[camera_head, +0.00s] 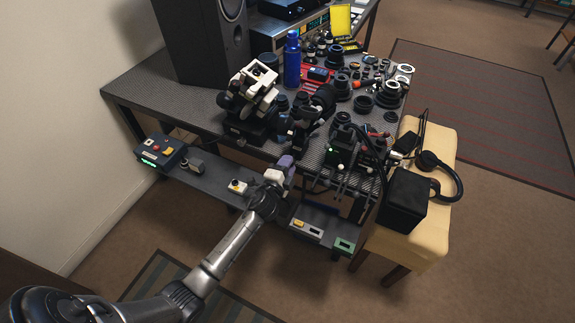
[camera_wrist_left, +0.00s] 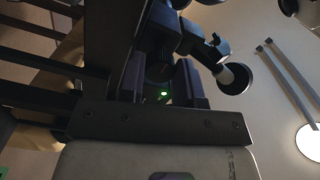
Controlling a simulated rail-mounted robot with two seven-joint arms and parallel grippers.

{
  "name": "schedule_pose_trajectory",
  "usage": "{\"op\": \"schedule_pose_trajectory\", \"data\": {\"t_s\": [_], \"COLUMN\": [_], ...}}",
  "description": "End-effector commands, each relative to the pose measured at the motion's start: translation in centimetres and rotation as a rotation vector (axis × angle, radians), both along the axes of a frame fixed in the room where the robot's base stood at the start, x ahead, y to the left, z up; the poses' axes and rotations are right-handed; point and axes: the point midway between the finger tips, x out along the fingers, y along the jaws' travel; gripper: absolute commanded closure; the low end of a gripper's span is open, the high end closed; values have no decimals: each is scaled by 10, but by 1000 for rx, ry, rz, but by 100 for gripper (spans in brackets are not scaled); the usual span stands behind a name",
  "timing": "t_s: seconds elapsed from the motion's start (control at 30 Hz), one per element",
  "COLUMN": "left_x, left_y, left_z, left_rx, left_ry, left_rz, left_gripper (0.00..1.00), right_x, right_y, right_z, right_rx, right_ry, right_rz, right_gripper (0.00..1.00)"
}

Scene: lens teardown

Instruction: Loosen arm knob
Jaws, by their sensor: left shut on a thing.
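My left gripper (camera_head: 288,160) reaches to the front edge of the workbench, below the dark camera rig with its jointed arm (camera_head: 312,118). In the left wrist view, the two fingers of my left gripper (camera_wrist_left: 160,80) are shut on a dark round part, seemingly the arm knob (camera_wrist_left: 160,68). A small green light glows at the near end between the fingers. The knob's far side is hidden by the fingers and the rig. In the head view the knob cannot be made out. My right gripper is not in view.
A blue bottle (camera_head: 292,62), a black speaker (camera_head: 205,40) and several lens parts crowd the workbench (camera_head: 150,86). A lower shelf (camera_head: 215,180) carries a control box (camera_head: 160,152). A cream stool (camera_head: 437,190) with a black box (camera_head: 404,199) stands at the right.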

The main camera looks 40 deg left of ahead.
Motion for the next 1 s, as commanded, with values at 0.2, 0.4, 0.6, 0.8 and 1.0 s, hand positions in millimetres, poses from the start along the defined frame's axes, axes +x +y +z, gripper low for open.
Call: {"op": "schedule_pose_trajectory", "data": {"t_s": [0.2,0.4,0.6,0.8,1.0], "left_x": [0,0,0,0,0], "left_y": [0,0,0,0,0], "left_z": [0,0,0,0,0], "left_rx": [-31,-37,-36,-35,-34], "left_ry": [-8,-9,-9,-9,-9], "left_rz": [0,0,0,0,0], "left_gripper": [92,92,92,51,43], "right_x": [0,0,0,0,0], "right_y": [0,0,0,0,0], "right_z": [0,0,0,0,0], "right_rx": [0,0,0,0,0], "right_ry": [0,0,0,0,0], "right_rz": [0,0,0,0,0], "right_gripper": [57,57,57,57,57]}}
